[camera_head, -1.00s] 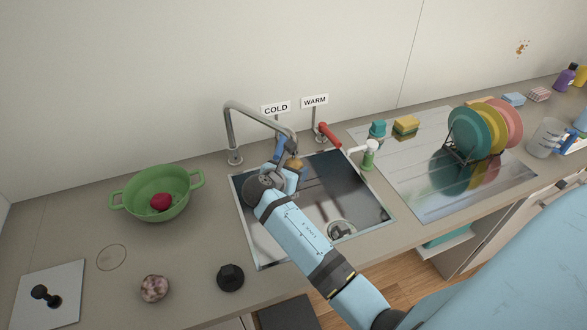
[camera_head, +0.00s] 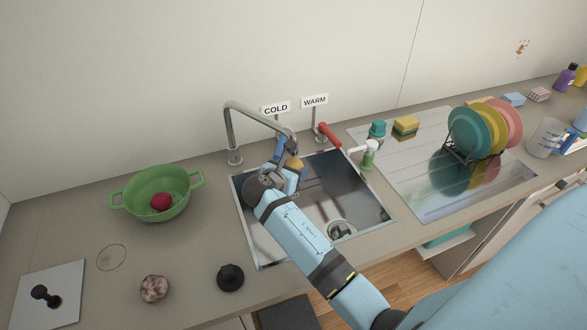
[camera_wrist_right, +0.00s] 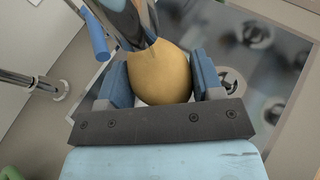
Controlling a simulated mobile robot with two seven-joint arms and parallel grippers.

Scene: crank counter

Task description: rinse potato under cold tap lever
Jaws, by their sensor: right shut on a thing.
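My right gripper (camera_head: 288,170) is over the sink, below the end of the tap spout (camera_head: 284,133). It is shut on a tan potato (camera_head: 297,162). In the right wrist view the potato (camera_wrist_right: 160,78) sits between the two blue finger pads, and the metal spout end (camera_wrist_right: 135,22) is right by its upper edge. The blue lever (camera_head: 279,147) under the COLD sign (camera_head: 276,108) is partly hidden behind the spout and gripper; a blue rod (camera_wrist_right: 93,32) shows in the right wrist view. My left gripper is not in view.
The sink (camera_head: 350,190) has a drain at its front. A red lever (camera_head: 329,135) stands under the WARM sign. A green colander (camera_head: 155,195) holds a red item. A mottled round item (camera_head: 154,288) and black knob (camera_head: 230,277) are at the front. Plates (camera_head: 480,128) stand right.

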